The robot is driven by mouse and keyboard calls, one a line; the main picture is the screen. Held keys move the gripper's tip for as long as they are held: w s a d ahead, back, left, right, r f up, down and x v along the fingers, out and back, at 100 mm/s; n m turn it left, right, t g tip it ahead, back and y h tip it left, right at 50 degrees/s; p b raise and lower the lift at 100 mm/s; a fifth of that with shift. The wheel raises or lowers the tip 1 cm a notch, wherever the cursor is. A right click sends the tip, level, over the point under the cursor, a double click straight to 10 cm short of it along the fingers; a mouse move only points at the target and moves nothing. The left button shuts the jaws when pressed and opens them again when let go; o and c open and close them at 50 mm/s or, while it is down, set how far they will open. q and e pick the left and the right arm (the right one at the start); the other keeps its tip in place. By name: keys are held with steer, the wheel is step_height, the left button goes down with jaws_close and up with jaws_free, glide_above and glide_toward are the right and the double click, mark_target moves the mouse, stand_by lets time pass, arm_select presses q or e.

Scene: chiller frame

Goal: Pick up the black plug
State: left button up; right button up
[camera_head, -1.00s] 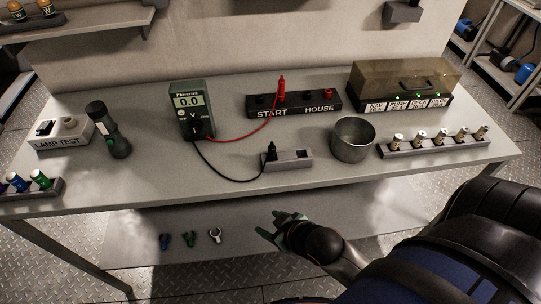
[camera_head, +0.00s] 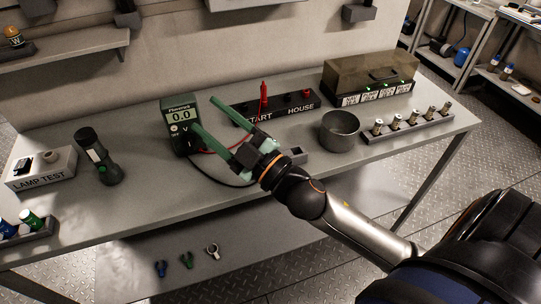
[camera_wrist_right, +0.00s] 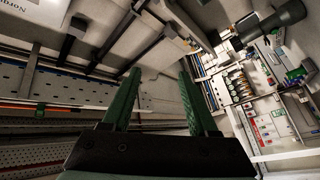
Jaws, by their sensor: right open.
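The black plug is hidden behind my right gripper in the head view. Part of its small grey holder (camera_head: 297,154) shows to the right of the gripper. A black lead (camera_head: 222,178) runs from the green multimeter (camera_head: 181,116), which reads 0.0, and passes behind the gripper. My right gripper (camera_head: 204,112) is open, its two green fingers pointing up and left over the table, near the multimeter. In the right wrist view, the fingers (camera_wrist_right: 160,74) are spread with nothing between them. My left gripper is not in view.
A metal cup (camera_head: 340,132) stands right of the holder. Behind are the START/HOUSE block (camera_head: 276,109) with an upright red plug (camera_head: 264,93) and a covered box (camera_head: 371,75). A flashlight (camera_head: 102,162) and the lamp tester (camera_head: 40,168) stand left.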

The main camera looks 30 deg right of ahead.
steer(key=s+a+r+n+g+y, duration=0.3)
steer(key=a+n+g+y, duration=0.25)
steer(key=n, duration=0.35)
steer(key=s+a+r+n+g+y, duration=0.3)
steer(key=a+n+g+y, duration=0.2)
steer(key=n+y, duration=0.3)
step_height(320, 180, down, 4)
steer(key=s+a+n+g+h, duration=0.1)
steer(key=s+n+g+h, duration=0.2)
steer(key=n+g, duration=0.35)
steer(key=w+d+f+n+h, duration=0.3)
steer(key=d+f+h, duration=0.5)
steer(key=d+h, duration=0.1)
steer(key=w+d+m+t+h, duration=0.1)
steer(key=w+d+m+h, duration=0.2)
steer(key=d+h, duration=0.9)
steer(key=shift+w+d+f+y+p, duration=0.2)
steer(key=shift+w+d+f+y, duration=0.5)
steer(key=shift+f, duration=1.15)
steer(key=shift+w+d+f+y+p, duration=0.25)
steer(key=shift+w+d+f+y, duration=0.5)
steer(key=shift+f, duration=1.05)
steer(key=shift+w+d+f+y+p, duration=0.2)
steer(key=shift+w+d+f+y, duration=0.2)
steer(key=shift+w+f, duration=1.05)
steer(key=shift+s+f, duration=0.4)
steer(key=shift+s, duration=0.05)
